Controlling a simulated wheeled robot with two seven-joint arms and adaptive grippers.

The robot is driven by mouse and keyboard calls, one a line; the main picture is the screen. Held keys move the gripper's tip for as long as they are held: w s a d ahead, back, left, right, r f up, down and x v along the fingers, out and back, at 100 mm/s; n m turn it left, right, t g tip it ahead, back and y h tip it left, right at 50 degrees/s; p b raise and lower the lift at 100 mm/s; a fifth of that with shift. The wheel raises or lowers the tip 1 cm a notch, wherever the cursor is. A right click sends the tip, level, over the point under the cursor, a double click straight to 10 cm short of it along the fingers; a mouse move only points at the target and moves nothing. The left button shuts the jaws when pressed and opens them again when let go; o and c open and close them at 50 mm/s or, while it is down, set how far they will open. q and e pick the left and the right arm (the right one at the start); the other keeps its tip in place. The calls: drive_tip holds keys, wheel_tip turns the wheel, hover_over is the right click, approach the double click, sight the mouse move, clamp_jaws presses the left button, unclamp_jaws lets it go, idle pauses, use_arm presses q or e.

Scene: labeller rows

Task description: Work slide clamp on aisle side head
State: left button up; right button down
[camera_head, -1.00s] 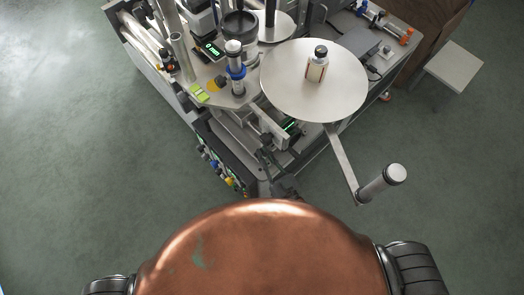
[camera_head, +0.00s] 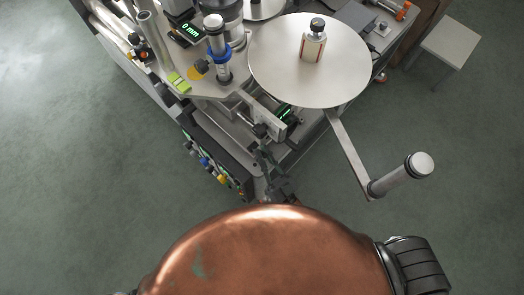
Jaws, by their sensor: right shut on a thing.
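The labelling machine's near head (camera_head: 268,112) sits under the edge of the round steel plate, with a small green display (camera_head: 284,110) beside it. My right gripper (camera_head: 261,139) reaches up to this head from below, past my copper-coloured body. It is shut on a small dark part at the head's slide, which looks like the slide clamp (camera_head: 259,130). The fingers hide most of that part, so its exact position cannot be told. My left gripper is not in view.
A steel arm with a roller (camera_head: 402,174) sticks out to the right. A black panel with coloured knobs (camera_head: 213,165) lies left. A stool (camera_head: 450,42) stands far right; the floor around is clear.

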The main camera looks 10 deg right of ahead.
idle(0.4)
drive_tip(key=c, duration=1.9)
unclamp_jaws()
drive_tip(key=v, duration=1.2)
drive_tip(key=shift+w+f, duration=0.1)
drive_tip(key=shift+c, duration=0.3)
